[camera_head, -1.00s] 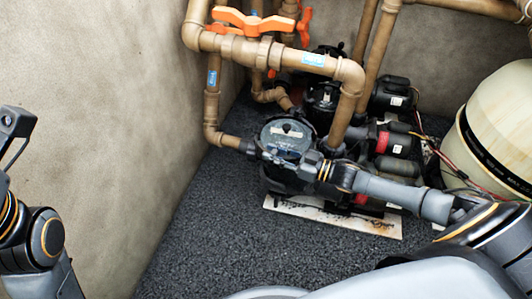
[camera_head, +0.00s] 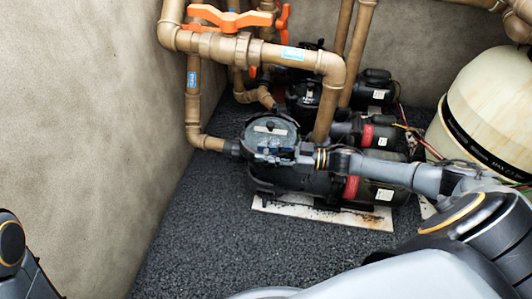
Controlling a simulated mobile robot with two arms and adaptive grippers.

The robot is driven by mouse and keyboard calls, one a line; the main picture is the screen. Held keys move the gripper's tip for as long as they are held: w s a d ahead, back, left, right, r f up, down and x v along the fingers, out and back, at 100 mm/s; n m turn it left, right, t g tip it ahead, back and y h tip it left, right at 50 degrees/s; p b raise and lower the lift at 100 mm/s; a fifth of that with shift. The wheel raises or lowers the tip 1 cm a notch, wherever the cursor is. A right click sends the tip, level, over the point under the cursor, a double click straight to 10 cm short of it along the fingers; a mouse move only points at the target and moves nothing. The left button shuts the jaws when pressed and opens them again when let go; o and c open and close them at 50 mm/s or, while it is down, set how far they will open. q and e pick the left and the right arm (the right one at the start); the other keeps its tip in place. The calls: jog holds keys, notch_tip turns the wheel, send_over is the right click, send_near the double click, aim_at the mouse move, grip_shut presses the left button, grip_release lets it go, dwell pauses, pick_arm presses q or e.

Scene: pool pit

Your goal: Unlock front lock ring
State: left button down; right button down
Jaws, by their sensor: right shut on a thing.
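The front pump has a round strainer lid (camera_head: 270,126) with a clear, greyish top and a dark lock ring (camera_head: 251,149) around it. It sits at the near end of the pump, below the brown pipe elbow. My right gripper (camera_head: 293,154) is at the near right side of the lid, shut on the ring's edge. Its fingertips are small and dark here, and they hide that part of the ring. My right arm comes in from the right across the pump body. Only part of my left arm shows at the left edge; its gripper is out of view.
Brown pipes with orange valve handles (camera_head: 231,16) stand above and behind the lid. A second pump (camera_head: 303,98) is behind. A beige tank (camera_head: 485,112) stands at right. A wall is at left, and dark gravel (camera_head: 215,235) lies clear in front.

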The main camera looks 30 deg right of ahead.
jog(key=c, duration=1.1)
grip_release()
jog(key=v, duration=1.2)
jog(key=shift+d, duration=0.1)
